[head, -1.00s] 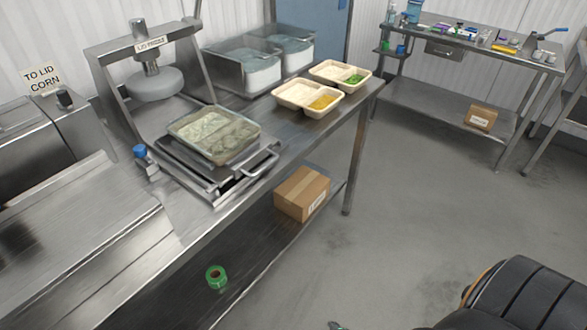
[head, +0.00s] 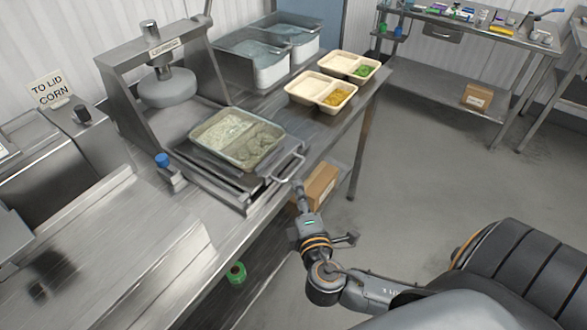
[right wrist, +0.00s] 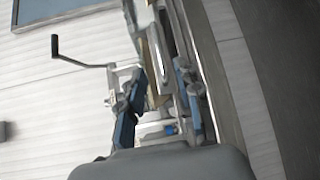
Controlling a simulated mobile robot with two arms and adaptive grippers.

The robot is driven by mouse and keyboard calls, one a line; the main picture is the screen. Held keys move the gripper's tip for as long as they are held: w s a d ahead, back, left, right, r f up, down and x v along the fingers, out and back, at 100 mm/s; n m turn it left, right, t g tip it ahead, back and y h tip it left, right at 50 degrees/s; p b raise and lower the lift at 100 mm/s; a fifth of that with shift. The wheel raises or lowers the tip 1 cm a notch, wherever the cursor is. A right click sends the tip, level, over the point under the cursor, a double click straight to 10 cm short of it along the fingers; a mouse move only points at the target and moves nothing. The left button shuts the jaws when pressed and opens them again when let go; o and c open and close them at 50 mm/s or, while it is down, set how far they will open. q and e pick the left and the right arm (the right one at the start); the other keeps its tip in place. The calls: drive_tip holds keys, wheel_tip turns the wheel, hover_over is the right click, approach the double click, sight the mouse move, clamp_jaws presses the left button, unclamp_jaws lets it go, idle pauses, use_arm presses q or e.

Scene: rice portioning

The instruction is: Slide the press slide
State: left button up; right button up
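The press slide (head: 225,178) is a flat metal carriage with a bar handle (head: 291,166) on its front right side. A clear-walled tray (head: 238,139) with pale, grainy contents in two parts sits on it, in front of the lid press (head: 160,62) and its round head (head: 167,90). My right gripper (head: 299,187) is just below the handle; I cannot tell whether it touches. In the right wrist view, its blue-padded fingers (right wrist: 160,108) are apart, with metal bars beyond and between them. My left gripper is out of view.
Two food trays (head: 321,92) (head: 348,66) stand on the bench's right end, before clear bins (head: 265,50). A blue-capped part (head: 162,160) stands left of the slide. A cardboard box (head: 318,187) and green tape roll (head: 236,273) are below.

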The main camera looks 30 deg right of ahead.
sight(293, 171)
drive_tip(key=p+x, duration=0.1)
drive_tip(key=x, duration=0.8)
drive_tip(key=shift+p, duration=0.35)
clamp_jaws()
